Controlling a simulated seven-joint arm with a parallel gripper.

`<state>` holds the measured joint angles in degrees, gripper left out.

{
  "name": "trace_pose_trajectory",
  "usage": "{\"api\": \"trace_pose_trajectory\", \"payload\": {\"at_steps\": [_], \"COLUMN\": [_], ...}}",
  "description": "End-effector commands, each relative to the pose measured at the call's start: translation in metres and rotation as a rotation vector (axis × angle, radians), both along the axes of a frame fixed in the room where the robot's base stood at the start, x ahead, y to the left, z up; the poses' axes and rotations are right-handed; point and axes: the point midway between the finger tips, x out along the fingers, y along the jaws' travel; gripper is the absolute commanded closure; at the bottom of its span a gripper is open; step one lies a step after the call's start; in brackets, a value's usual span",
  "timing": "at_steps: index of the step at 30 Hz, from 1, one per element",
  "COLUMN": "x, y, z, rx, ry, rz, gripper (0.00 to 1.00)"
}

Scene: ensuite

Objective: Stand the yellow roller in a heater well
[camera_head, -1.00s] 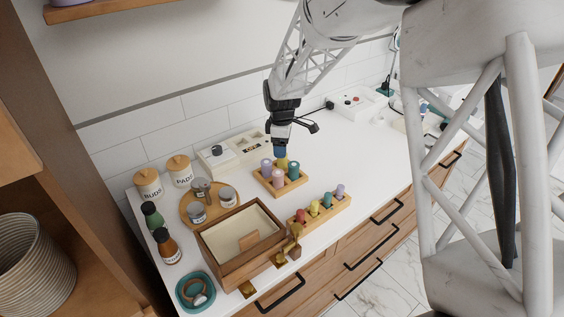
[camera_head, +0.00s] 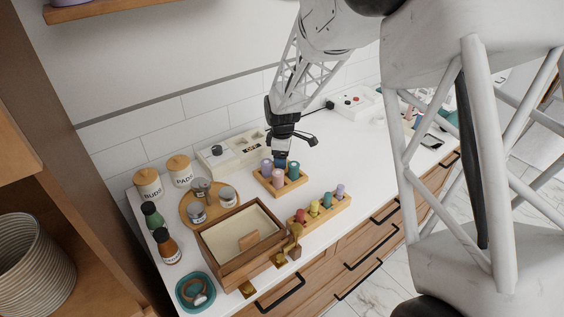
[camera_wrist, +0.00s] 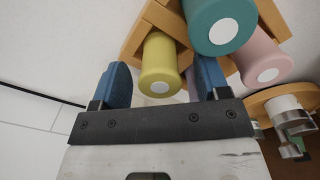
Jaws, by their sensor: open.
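The yellow roller (camera_wrist: 159,68) shows in the wrist view in a wooden rack (camera_wrist: 186,17), its pale round end facing the camera. My gripper (camera_wrist: 163,78) is open, with one blue finger on each side of the roller; I cannot tell whether either touches it. In the head view my gripper (camera_head: 280,164) is low over the back of the rack (camera_head: 263,181) and hides the yellow roller. A white unit (camera_head: 213,158) with a dark knob and recessed openings against the back wall looks like the heater; its openings are partly visible.
Teal (camera_head: 293,171), pink (camera_head: 278,177) and purple (camera_head: 266,165) rollers stand close by in the rack. A peg rack (camera_head: 335,210) with several coloured pegs and an open wooden box (camera_head: 213,249) are nearer the front. Jars (camera_head: 180,170) stand left.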

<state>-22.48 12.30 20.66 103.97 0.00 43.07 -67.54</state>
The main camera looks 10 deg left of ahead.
Motion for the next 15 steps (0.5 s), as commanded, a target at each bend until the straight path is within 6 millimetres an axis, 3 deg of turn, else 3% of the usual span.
{"api": "trace_pose_trajectory", "payload": {"at_steps": [2, 12, 15], "x": [0.0, 0.0, 0.0], "y": [0.0, 0.0, 0.0], "z": [0.0001, 0.0002, 0.0002], "rx": [0.0, 0.0, 0.0], "ry": [0.0, 0.0, 0.0], "rz": [0.0, 0.0, 0.0], "gripper": [0.31, 0.83, 0.85]}}
